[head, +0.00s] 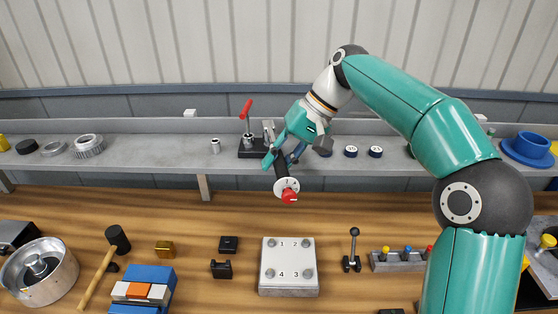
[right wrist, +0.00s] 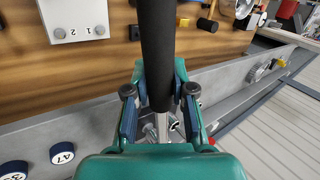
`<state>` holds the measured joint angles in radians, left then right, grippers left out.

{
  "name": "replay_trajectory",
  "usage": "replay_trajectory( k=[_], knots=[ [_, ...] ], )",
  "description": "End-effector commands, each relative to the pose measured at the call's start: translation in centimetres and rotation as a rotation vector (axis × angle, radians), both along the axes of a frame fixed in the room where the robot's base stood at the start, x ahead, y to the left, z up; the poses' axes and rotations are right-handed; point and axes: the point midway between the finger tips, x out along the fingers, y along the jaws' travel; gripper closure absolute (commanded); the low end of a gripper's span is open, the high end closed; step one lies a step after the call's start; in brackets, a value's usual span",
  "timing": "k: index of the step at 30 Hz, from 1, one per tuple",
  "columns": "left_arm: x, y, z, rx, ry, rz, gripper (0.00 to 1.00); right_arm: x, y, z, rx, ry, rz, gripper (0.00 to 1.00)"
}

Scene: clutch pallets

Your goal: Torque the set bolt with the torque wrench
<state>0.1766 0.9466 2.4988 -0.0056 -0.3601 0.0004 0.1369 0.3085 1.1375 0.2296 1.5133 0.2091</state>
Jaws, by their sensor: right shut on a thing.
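My right gripper (head: 276,157) is shut on the black handle of the torque wrench (head: 281,170), which has a white ring and a red end (head: 289,196). It holds the wrench above the bench, in front of the grey shelf. In the right wrist view the black handle (right wrist: 157,45) runs upward from between the fingers. A pale plate (head: 290,259) with bolts at its corners, marked 1 to 4, lies on the wooden bench below; part of it shows in the right wrist view (right wrist: 80,14). Which bolt is the set bolt I cannot tell. My left gripper is out of view.
A red-handled tool (head: 247,108) stands on a black base on the shelf, left of my gripper. Dark blue round pieces (head: 350,151) sit to the right. A small lever (head: 354,250) and a bit rack (head: 399,262) stand right of the plate; a mallet (head: 117,240) lies left.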

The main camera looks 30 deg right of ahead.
Motion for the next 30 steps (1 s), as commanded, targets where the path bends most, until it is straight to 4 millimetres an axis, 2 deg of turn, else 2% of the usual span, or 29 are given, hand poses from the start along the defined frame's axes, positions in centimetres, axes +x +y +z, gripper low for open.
replay_trajectory(
  k=[20,30],
  knots=[
    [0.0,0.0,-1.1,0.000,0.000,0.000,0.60,0.0,0.0,-1.4,0.001,-0.006,-0.001,1.00],
    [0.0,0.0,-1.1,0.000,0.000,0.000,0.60,0.0,0.0,-1.5,0.001,-0.006,-0.001,1.00]
  ],
)
